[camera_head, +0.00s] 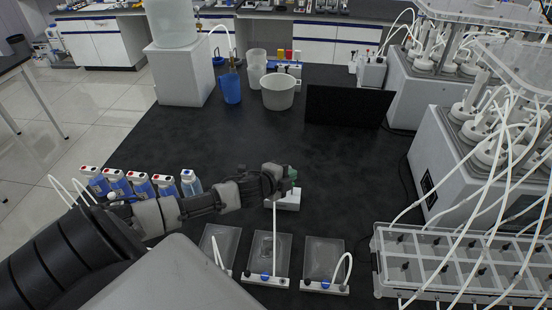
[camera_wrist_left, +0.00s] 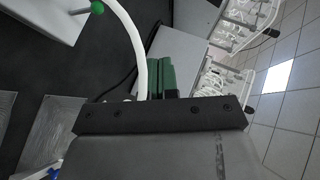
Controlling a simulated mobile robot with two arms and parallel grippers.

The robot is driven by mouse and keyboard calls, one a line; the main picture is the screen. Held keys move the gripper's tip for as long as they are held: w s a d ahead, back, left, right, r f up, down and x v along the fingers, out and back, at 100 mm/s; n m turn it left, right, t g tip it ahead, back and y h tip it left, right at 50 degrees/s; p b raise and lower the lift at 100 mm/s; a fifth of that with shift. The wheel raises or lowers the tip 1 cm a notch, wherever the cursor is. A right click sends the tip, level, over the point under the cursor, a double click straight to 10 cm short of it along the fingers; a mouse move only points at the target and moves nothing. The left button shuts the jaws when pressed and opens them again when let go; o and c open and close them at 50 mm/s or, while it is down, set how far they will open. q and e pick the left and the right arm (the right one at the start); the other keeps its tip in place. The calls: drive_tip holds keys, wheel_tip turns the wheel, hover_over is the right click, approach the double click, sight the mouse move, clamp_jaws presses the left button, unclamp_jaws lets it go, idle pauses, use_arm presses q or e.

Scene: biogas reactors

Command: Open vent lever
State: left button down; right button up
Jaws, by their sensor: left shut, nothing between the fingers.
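My left gripper (camera_head: 290,177) is over the black bench, at the end of my arm coming in from the left. Its green fingers (camera_wrist_left: 161,78) are shut and empty in the left wrist view. Beside it is a small white box (camera_head: 286,201), partly hidden by the gripper in the head view. In the left wrist view a white body (camera_wrist_left: 45,18) at the upper left has a small green ball knob (camera_wrist_left: 97,7) near it; I cannot tell for certain whether this is the vent lever. A white tube (camera_wrist_left: 138,50) curves just left of the fingers, apparently close to them.
Clear flat bags (camera_head: 323,258) with white valve bars lie in front. Blue-labelled bottles (camera_head: 140,184) stand left by my arm. A tubed rack (camera_head: 455,262) and reactors (camera_head: 480,150) fill the right. A black panel (camera_head: 348,105) stands behind. The middle bench is clear.

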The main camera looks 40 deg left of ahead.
use_arm(q)
drive_tip(key=s+a+r+b, duration=0.1)
drive_tip(key=s+a+r, duration=0.2)
drive_tip(key=s+r, duration=0.1)
drive_tip(key=shift+r, duration=0.55)
use_arm(e)
drive_tip(key=shift+w+a+f, duration=0.15)
drive_tip(key=shift+a+f, duration=0.1)
drive_tip(key=shift+f, duration=0.2)
drive_tip(key=shift+w+a+f, duration=0.15)
drive_tip(key=shift+a+f, duration=0.05)
drive_tip(key=shift+f, duration=0.2)
use_arm(q)
drive_tip(key=shift+d, duration=0.1)
use_arm(e)
drive_tip(key=shift+d, duration=0.1)
